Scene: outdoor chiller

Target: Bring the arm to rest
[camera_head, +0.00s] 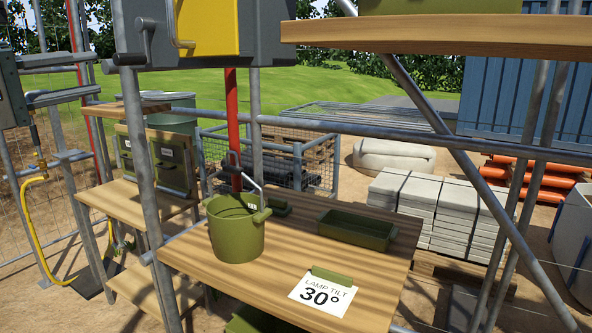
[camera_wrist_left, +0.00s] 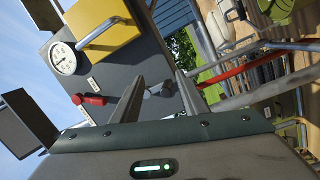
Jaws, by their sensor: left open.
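My left gripper (camera_head: 88,80) is at the far left of the head view, its two grey fingers pointing right and spread apart. Nothing is between them. In the left wrist view the fingers (camera_wrist_left: 160,80) also stand apart and empty, in front of a grey panel (camera_wrist_left: 110,70). The panel shows at the top of the head view too (camera_head: 270,40), to the right of the gripper and apart from it. My right gripper is in neither view.
The panel carries a yellow door (camera_head: 208,25), a gauge (camera_wrist_left: 64,58) and a red handle (camera_wrist_left: 90,99). A wooden table (camera_head: 215,285) holds a green bucket (camera_head: 237,230), a green tray (camera_head: 357,229) and a "LAMP TILT 30°" card (camera_head: 322,294). Metal poles (camera_head: 140,140) and a yellow hose (camera_head: 27,220) stand nearby.

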